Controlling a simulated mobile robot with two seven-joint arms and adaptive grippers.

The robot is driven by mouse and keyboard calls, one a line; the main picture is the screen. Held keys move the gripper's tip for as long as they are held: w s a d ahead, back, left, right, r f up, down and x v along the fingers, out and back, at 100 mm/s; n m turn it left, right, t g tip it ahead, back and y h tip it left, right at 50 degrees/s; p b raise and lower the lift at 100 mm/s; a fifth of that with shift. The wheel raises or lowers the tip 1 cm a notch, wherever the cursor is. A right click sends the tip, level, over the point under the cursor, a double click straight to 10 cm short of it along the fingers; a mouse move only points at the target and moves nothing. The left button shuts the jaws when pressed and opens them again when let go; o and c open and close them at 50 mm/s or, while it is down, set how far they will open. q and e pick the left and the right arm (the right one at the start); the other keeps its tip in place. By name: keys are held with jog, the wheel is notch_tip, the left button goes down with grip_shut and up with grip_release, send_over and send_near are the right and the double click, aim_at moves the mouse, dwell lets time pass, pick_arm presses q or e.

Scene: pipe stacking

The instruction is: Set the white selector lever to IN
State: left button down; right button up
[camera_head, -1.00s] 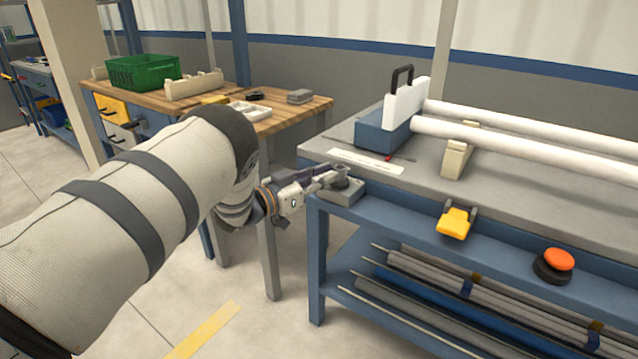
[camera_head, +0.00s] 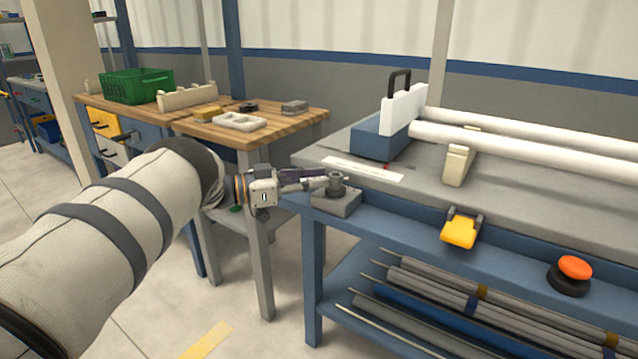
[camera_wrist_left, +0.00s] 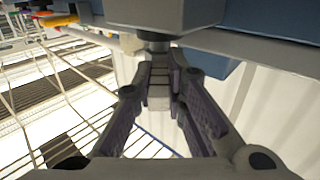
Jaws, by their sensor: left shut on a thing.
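In the left wrist view, the gripper (camera_wrist_left: 160,88) is shut on a pale lever (camera_wrist_left: 158,96), which runs between the fingers from the post under the grey block (camera_wrist_left: 165,14). The fingers hide most of the lever in the head view. I cannot read any IN mark. My right gripper is not in view.
A blue and white fixture (camera_head: 383,136) with white pipes (camera_head: 520,147) lies on the bench. A yellow-covered control (camera_head: 459,231) and a red-orange button (camera_head: 574,267) are on its front edge. A wooden table (camera_head: 245,132) with a green crate (camera_head: 136,85) stands behind my left arm.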

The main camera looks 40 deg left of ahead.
pick_arm(q)
jog(key=shift+f, duration=0.1)
jog(key=c, duration=1.6)
grip_release()
jog(key=shift+a, duration=0.1)
jog(key=v, duration=1.2)
